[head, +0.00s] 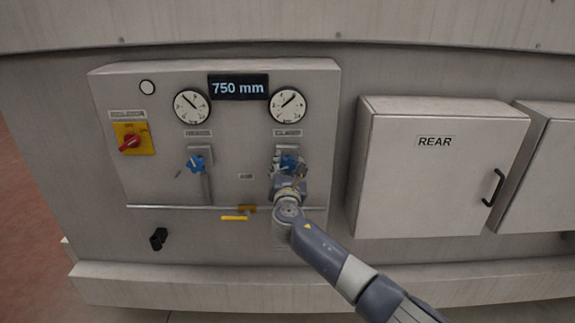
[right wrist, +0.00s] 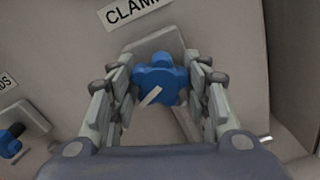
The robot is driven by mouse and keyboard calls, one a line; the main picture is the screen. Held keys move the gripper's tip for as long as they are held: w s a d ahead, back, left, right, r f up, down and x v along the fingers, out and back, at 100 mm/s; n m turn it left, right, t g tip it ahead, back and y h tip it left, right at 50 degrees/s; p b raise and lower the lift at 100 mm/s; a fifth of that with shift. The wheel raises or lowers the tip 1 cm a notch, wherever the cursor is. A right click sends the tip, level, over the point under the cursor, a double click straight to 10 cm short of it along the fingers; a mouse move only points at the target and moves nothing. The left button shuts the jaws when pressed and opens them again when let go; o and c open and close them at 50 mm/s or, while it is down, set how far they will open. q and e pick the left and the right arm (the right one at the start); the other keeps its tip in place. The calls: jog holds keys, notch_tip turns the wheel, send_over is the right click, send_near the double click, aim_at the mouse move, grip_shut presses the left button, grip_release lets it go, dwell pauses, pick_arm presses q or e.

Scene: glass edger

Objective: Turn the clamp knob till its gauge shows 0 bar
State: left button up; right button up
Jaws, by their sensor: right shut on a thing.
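The clamp knob is a blue lobed knob with a pale pointer mark (right wrist: 160,80), under a label reading "CLAM". In the head view the knob (head: 289,161) sits below the right-hand gauge (head: 289,104), partly hidden by my gripper. The gauge needle points to the upper right; its numbers are too small to read. My right gripper (head: 288,168) is shut on the knob, and in the right wrist view its fingers (right wrist: 160,88) stand on both sides of it. My left gripper is not in view.
A second blue knob (head: 196,163) sits under the left gauge (head: 192,106). A red switch on yellow (head: 132,139), a "750 mm" display (head: 238,87), a yellow lever (head: 235,217) and a black knob (head: 158,239) are on the panel. A "REAR" box (head: 440,180) juts out at right.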

jog(key=shift+f+n, duration=0.1)
jog(key=shift+n, duration=0.5)
jog(key=o, duration=1.1)
jog(key=shift+s, duration=6)
